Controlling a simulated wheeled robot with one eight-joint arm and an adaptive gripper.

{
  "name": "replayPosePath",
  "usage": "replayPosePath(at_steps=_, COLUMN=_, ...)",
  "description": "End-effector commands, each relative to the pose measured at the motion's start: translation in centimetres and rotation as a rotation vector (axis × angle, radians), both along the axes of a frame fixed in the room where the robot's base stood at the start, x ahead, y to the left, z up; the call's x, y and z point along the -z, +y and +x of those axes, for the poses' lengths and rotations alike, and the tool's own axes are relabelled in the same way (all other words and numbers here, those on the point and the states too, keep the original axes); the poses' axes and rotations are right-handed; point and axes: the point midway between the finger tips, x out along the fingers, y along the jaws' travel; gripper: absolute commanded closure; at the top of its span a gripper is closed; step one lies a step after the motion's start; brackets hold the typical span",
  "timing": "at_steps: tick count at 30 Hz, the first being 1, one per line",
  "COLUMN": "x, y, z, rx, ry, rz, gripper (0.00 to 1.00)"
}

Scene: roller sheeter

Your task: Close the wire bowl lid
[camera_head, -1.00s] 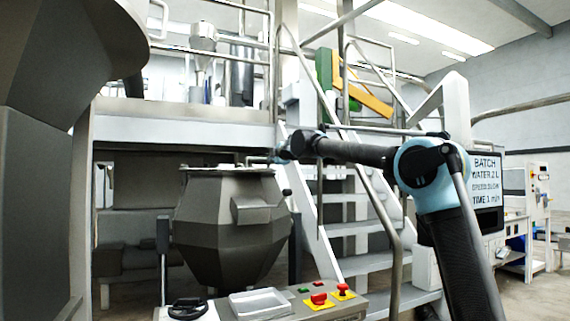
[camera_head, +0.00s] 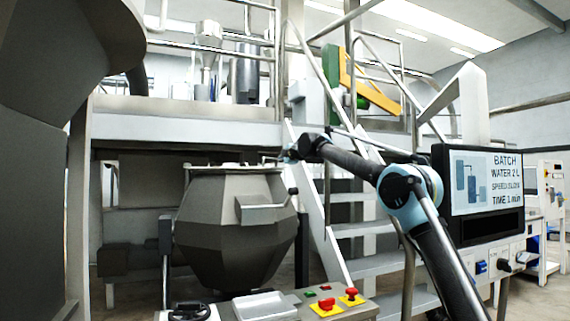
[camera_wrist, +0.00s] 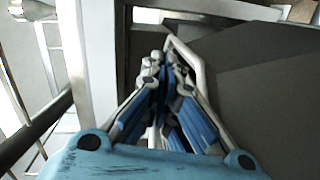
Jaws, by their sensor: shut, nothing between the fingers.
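The large grey faceted bowl (camera_head: 235,225) stands under the platform in the head view. Its top rim (camera_head: 225,168) is seen nearly edge-on, so I cannot tell how the wire lid sits there. My gripper (camera_head: 274,158) is small at the bowl's upper right edge. In the wrist view my gripper (camera_wrist: 160,62) has its fingers together with nothing between them. A pale bent bar (camera_wrist: 190,58), possibly part of the wire lid, runs just beyond and right of the fingertips; contact is unclear. The grey bowl surface (camera_wrist: 260,75) fills the right side there.
A control panel (camera_head: 335,298) with red and green buttons and a white tray (camera_head: 264,306) stands in front of the bowl. Stairs (camera_head: 365,230) with handrails rise close behind my arm. A batch screen (camera_head: 485,185) is at right. A dark hopper (camera_head: 60,60) fills the left.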

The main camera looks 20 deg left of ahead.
Motion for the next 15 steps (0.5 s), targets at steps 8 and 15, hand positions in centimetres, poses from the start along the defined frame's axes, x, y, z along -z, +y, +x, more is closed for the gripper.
replayPosePath(at_steps=8, x=0.00, y=0.87, z=0.11, rx=-0.006, ry=0.001, rz=0.000, gripper=1.00)
replayPosePath(at_steps=15, x=0.00, y=1.13, z=-0.05, rx=-0.008, ry=0.001, rz=0.001, gripper=1.00)
